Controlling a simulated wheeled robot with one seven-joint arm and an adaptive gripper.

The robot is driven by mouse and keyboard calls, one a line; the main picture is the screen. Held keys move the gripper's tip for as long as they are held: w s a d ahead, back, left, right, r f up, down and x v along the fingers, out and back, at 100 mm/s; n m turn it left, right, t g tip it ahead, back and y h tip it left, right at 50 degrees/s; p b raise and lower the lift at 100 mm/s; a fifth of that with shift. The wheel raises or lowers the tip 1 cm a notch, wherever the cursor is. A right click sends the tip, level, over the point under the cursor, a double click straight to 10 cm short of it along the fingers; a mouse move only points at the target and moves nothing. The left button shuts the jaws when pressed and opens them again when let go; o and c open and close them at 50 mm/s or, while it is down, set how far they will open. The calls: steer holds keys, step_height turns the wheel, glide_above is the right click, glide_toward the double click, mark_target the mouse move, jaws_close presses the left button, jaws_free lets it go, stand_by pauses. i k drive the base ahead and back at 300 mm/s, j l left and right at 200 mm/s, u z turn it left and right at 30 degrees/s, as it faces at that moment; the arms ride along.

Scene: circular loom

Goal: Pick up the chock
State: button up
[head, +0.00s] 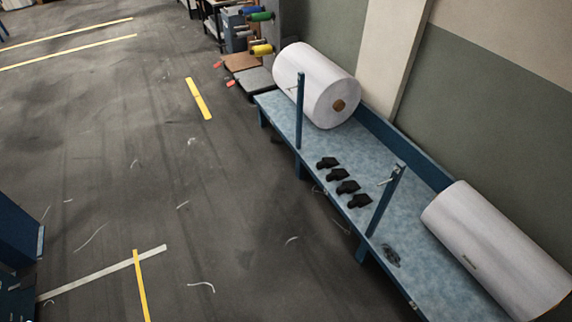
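Several small black chock-like blocks lie in a slanting row on a long blue bench (283,112). The row runs from the far block (327,163) through two middle blocks (337,175) (347,187) to the near block (359,201). They sit between two blue upright posts, close to the bench's left edge. They look separate and are too small to make out in detail. I cannot tell which one the task means. My gripper is not in view.
White rolls lie at the bench's far end (311,84) and near end (490,248). Blue posts (300,110) (383,203) rise from the front edge. A dark tangled item (391,255) lies nearer. The grey floor (200,190) left of the bench is open, with thread scraps.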

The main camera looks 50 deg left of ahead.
mark_target(362, 199)
steer(key=u, duration=1.4)
